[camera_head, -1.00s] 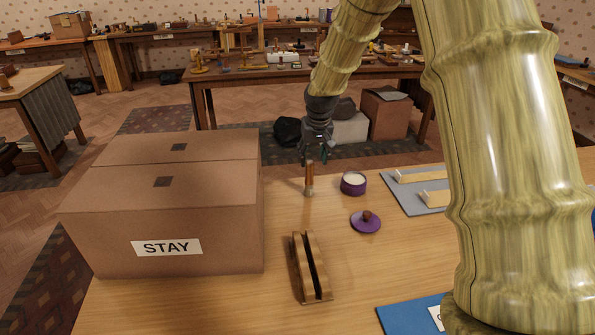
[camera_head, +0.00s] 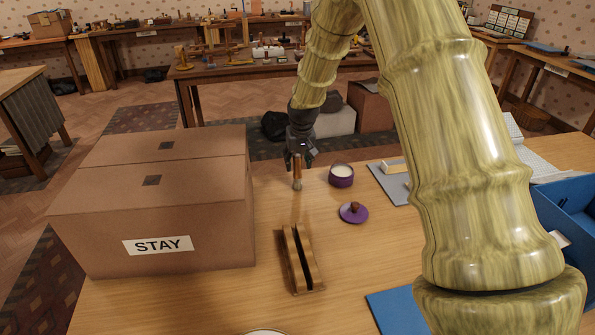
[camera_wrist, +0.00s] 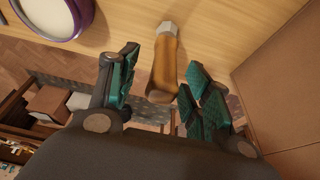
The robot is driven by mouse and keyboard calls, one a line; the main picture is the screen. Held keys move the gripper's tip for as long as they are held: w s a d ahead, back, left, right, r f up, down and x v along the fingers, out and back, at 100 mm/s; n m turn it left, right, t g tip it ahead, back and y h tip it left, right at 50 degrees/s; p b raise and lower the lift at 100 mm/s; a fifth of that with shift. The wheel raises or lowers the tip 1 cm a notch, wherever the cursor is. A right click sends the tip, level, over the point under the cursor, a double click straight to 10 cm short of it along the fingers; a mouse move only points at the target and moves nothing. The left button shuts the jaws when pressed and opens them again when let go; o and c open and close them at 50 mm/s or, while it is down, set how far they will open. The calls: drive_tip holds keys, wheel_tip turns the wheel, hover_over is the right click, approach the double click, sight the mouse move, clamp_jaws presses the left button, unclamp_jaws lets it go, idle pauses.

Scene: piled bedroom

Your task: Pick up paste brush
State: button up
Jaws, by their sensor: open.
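The paste brush (camera_head: 297,172) stands upright on the wooden table with its brown handle up and its pale metal end down. My gripper (camera_head: 298,160) is at the top of its handle, on the far side of the table. In the wrist view the brush (camera_wrist: 166,62) lies between the two open fingers of my gripper (camera_wrist: 158,88), which have teal pads. Gaps show between the handle and the pads on both sides. The tip of the bristles is too small to make out.
A purple paste pot (camera_head: 341,176) and its lid (camera_head: 353,212) are right of the brush. A large cardboard box (camera_head: 160,215) marked STAY stands left. A slotted wooden stand (camera_head: 300,258) is in front. A grey board (camera_head: 392,186) and a blue tray (camera_head: 565,215) lie right.

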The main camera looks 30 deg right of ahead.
sight(297, 166)
drive_tip(key=shift+p+x, duration=0.3)
drive_tip(key=shift+x, duration=1.45)
drive_tip(key=shift+a+f, duration=0.1)
drive_tip(key=c, duration=1.1)
